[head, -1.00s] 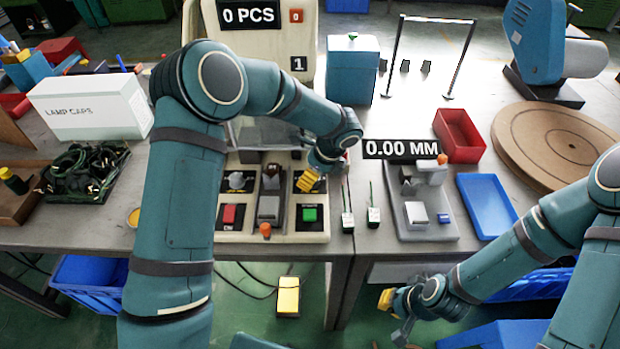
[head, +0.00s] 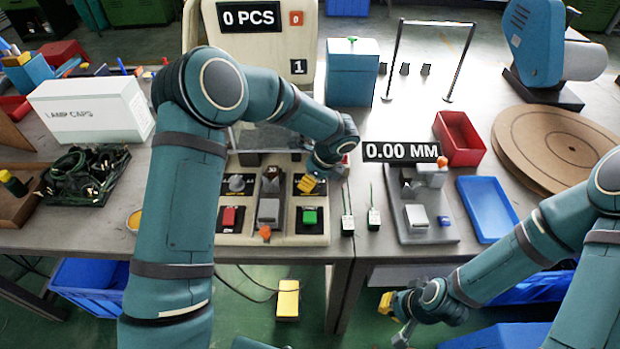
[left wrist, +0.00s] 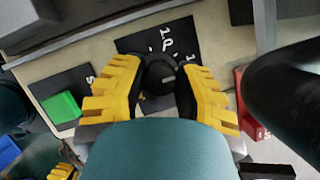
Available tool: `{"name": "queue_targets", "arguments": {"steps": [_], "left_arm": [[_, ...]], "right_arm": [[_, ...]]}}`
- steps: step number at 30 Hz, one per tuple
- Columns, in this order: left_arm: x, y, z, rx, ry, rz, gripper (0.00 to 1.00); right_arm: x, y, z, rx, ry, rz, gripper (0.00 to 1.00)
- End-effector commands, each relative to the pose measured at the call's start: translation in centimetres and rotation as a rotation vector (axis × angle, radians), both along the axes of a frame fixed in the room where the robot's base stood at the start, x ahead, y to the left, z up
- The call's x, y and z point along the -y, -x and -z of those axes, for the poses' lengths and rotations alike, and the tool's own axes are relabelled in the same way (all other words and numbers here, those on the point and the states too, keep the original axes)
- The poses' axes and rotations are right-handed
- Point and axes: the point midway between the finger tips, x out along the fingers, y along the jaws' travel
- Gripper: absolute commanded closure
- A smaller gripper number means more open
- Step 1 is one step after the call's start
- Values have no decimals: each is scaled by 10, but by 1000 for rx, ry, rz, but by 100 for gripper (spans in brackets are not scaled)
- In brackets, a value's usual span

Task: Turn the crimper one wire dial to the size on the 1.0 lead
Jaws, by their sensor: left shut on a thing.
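The crimper is the cream machine (head: 313,240) in the middle of the table. Its wire dial (left wrist: 161,76) is a black knob on a dark plate with white numbers. A partly blurred 1.0 mark shows above the knob; a light line is on its face, and its exact setting is unclear. My left gripper (head: 308,184) is shut on this knob, yellow fingers on both sides in the left wrist view (left wrist: 161,92). My right gripper (head: 392,316) hangs low by the table's front, empty.
A second grey dial (head: 237,182), a red button (head: 230,216) and a green button (head: 309,216) are on the crimper's front. The gauge (head: 428,232), blue tray (head: 486,208) and red bin (head: 459,138) stand to the right.

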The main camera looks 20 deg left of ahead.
Motion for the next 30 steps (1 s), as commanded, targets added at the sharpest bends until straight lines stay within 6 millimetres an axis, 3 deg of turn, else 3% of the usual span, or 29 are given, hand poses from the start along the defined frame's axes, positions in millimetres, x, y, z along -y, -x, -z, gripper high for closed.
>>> {"name": "queue_targets", "arguments": {"steps": [11,30], "left_arm": [[0,0,0,-2,-2,-156,100],[-1,0,1,-3,-3,-739,100]], "right_arm": [[0,1,-6,-3,0,-1,100],[-1,5,-27,-13,-3,-3,100]]}}
